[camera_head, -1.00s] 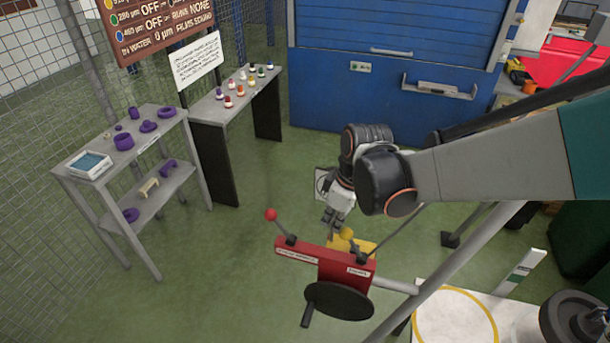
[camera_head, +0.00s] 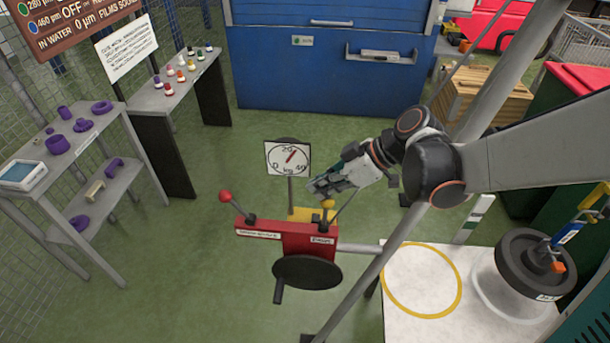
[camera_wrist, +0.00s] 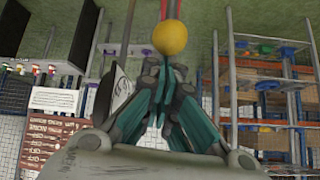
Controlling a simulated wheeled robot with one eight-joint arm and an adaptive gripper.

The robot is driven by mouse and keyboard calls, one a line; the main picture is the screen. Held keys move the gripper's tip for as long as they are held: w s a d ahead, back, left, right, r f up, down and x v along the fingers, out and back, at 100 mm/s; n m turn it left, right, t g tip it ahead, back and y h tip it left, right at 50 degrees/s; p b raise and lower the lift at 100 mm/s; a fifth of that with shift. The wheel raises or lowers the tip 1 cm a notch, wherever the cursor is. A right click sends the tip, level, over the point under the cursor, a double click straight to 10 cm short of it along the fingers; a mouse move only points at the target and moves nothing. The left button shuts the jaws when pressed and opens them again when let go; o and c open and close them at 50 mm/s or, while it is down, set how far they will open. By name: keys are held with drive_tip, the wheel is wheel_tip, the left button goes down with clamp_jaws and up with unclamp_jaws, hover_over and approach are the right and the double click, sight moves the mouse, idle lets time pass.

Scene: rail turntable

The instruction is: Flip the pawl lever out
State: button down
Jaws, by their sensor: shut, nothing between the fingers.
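A red winch-like unit (camera_head: 287,232) carries two levers and a dark crank wheel (camera_head: 306,272). A red-knobbed lever (camera_head: 225,196) leans up and left from its left end. A yellow-knobbed lever (camera_head: 328,204) stands near its right end. The labels are too small to tell which one is the pawl lever. My gripper (camera_head: 313,186) is shut and empty, just above and behind the yellow knob. In the wrist view a yellow knob (camera_wrist: 170,37) shows just beyond my closed fingertips (camera_wrist: 168,72); I cannot tell whether they touch.
A dial gauge (camera_head: 288,158) stands behind the unit. A slanting grey post runs past its right side. A white platform (camera_head: 400,315) with a yellow ring and a dark weight (camera_head: 520,270) is at the right. Shelves with small parts stand left. Green floor between is clear.

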drive_tip(key=d+f+y+b, duration=0.1)
drive_tip(key=d+y+b, duration=0.1)
drive_tip(key=d, duration=0.4)
drive_tip(key=shift+s+b, duration=0.3)
drive_tip(key=shift+s, duration=0.15)
drive_tip(key=shift+d+f, duration=0.2)
drive_tip(key=shift+r, duration=0.1)
wheel_tip(320, 180, up, 3)
drive_tip(key=w+a+p, duration=0.1)
drive_tip(key=a+p, duration=0.1)
drive_tip(key=a, duration=0.1)
drive_tip(key=s+d+r+p, duration=0.1)
drive_tip(key=d+r+p, duration=0.1)
drive_tip(key=d, duration=0.7)
drive_tip(key=shift+s+d+r+p, duration=0.2)
drive_tip(key=shift+s+r+p, duration=0.15)
drive_tip(key=shift+r, duration=0.55)
